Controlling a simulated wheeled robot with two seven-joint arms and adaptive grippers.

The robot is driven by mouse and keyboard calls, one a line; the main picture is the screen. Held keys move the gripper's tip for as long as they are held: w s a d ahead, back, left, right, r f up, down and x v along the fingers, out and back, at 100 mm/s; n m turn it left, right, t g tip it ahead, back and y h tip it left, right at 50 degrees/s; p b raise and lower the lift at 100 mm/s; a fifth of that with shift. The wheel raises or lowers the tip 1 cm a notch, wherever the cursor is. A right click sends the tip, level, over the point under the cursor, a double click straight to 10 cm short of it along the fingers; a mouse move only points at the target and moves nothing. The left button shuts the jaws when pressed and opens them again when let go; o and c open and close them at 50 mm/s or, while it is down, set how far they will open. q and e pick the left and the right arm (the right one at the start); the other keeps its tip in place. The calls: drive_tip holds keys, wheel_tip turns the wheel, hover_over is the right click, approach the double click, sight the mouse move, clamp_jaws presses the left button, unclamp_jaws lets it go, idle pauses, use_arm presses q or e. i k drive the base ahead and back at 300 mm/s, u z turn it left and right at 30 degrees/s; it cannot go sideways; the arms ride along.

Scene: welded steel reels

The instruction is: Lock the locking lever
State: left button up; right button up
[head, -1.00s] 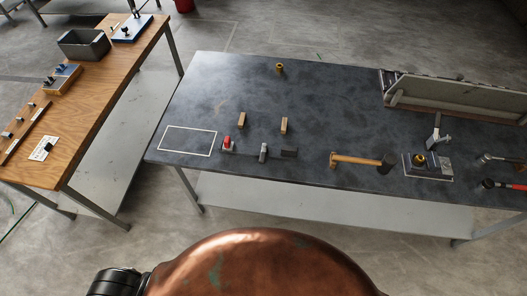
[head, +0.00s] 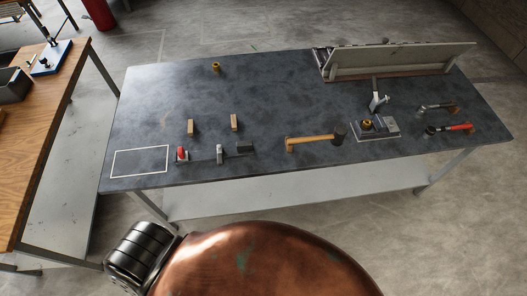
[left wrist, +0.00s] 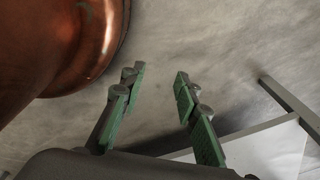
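A metal fixture (head: 390,125) with a yellow-brown round part sits inside a white outline on the right half of the dark table. A grey metal lever (head: 378,101) stands tilted up at its back edge; I cannot tell whether it is the locking lever. My right gripper is in neither view.
The dark table (head: 270,100) also holds a wooden-handled hammer (head: 312,142), small wooden blocks (head: 234,122), hand tools (head: 450,128) and a raised panel (head: 400,60). An empty white outline (head: 140,161) lies front left. A wooden bench (head: 40,130) stands left, with floor between.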

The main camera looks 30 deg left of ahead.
sight(220, 156)
drive_tip(key=z, duration=0.7)
drive_tip(key=k, duration=1.35)
drive_tip(key=u, duration=1.7)
drive_tip(key=i, duration=0.5)
drive_tip(key=u, duration=0.1)
